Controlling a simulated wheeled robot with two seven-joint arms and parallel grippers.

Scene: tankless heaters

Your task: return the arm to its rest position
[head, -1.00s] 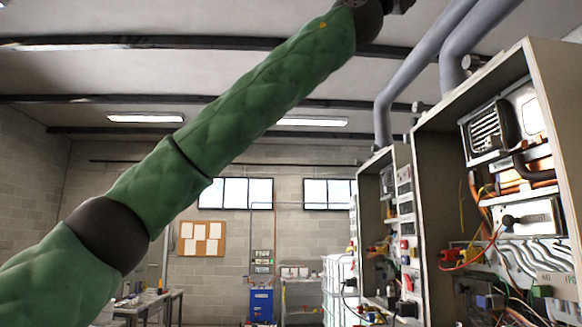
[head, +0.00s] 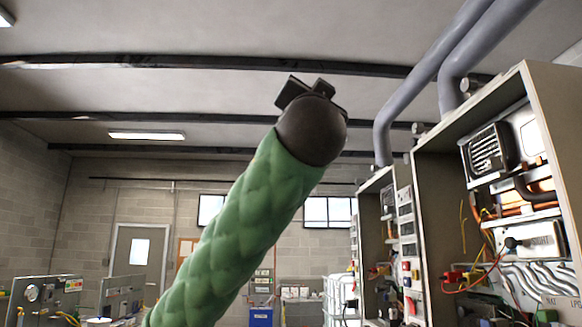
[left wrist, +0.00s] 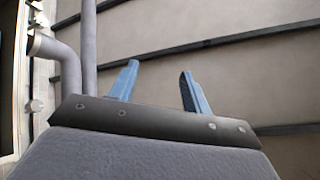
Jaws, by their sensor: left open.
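My left arm (head: 245,215), in a green quilted sleeve, rises from the bottom of the head view and ends in a dark rounded joint near the middle. The gripper's fingers are not clearly visible there. In the left wrist view my left gripper (left wrist: 160,88) shows two blue fingers spread apart with nothing between them. Behind them are the ceiling and its dark beams. My right gripper is not in view.
Open heater cabinets (head: 433,165) with wiring and pipes stand along the right. Grey pipes (head: 395,110) run from them up to the ceiling. A door (head: 138,250) and grey panels (head: 45,295) are at the left.

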